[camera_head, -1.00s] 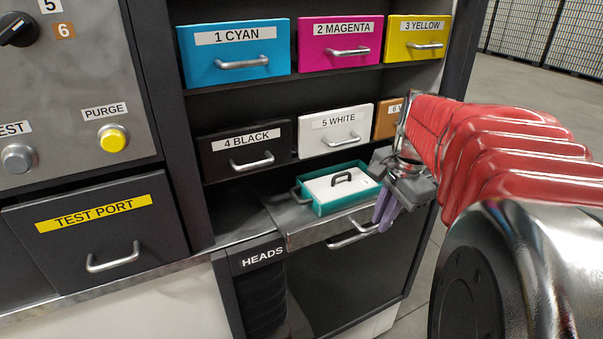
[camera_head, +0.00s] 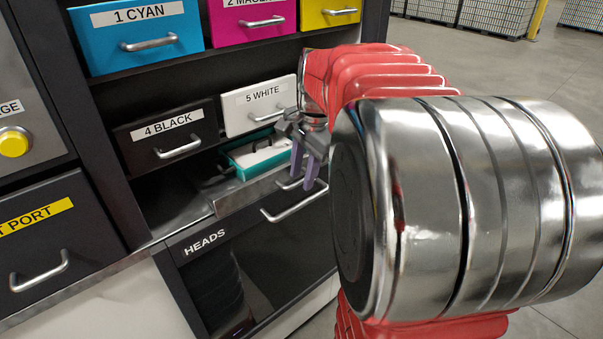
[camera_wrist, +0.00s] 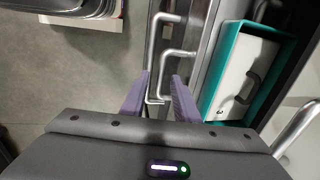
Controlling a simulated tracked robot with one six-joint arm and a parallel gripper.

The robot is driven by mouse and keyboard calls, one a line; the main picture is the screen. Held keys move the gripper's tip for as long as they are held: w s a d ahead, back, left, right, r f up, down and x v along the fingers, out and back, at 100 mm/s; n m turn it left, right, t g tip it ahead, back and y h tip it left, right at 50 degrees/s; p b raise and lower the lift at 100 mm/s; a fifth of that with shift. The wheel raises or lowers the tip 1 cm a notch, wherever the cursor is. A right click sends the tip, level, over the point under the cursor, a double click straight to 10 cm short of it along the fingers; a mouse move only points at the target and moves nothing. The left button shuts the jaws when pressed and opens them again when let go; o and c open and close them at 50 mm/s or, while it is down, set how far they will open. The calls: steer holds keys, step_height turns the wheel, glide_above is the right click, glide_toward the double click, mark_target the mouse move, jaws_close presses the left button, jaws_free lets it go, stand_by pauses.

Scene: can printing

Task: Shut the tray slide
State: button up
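The tray slide (camera_head: 240,196) is a metal shelf under the lower row of drawers, with its front edge standing out from the cabinet. A teal tray (camera_wrist: 214,92) with a white, dark-handled insert (camera_wrist: 238,84) sits on it; my gripper partly hides the tray in the head view. The slide's bar handle (camera_wrist: 163,75) shows in the wrist view. My gripper (camera_wrist: 160,78) is at this handle, its two purple fingers apart with the bar appearing between them. In the head view my gripper (camera_head: 309,175) hangs fingers down at the slide's front. Contact cannot be told.
The HEADS drawer (camera_head: 205,243) is just below, its handle (camera_head: 294,203) close to my fingers. The white drawer (camera_head: 255,100) and black drawer (camera_head: 165,142) are directly above. Open floor lies to the right.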

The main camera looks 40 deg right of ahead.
step_height(320, 180, up, 14)
steer(key=s, duration=0.2)
steer(key=shift+s+f, duration=0.25)
steer(key=shift+s, duration=0.1)
stand_by(0.3)
steer(key=shift+a, duration=0.25)
steer(key=shift+c, duration=1.4)
steer(key=s+a+f+n, duration=0.1)
steer(key=a+n, duration=0.1)
steer(key=a, duration=0.2)
steer(key=a+f+n+t, duration=0.1)
steer(key=a+f+n, duration=0.1)
steer(key=a, duration=0.2)
steer(key=s+a+f+n, duration=0.1)
steer(key=a+n, duration=0.2)
steer(key=shift+s+a+f+h, duration=0.3)
steer(key=shift+s+a+f, duration=0.05)
steer(key=shift+a, duration=0.05)
jaws_close()
steer(key=s+a+f+n+t, duration=0.2)
steer(key=s+a+f+n, duration=0.5)
steer(key=a+f+n, duration=0.3)
steer(key=shift+s+a+f+n, duration=0.3)
steer(key=shift+s+a+f, duration=0.05)
steer(key=shift+a, duration=0.3)
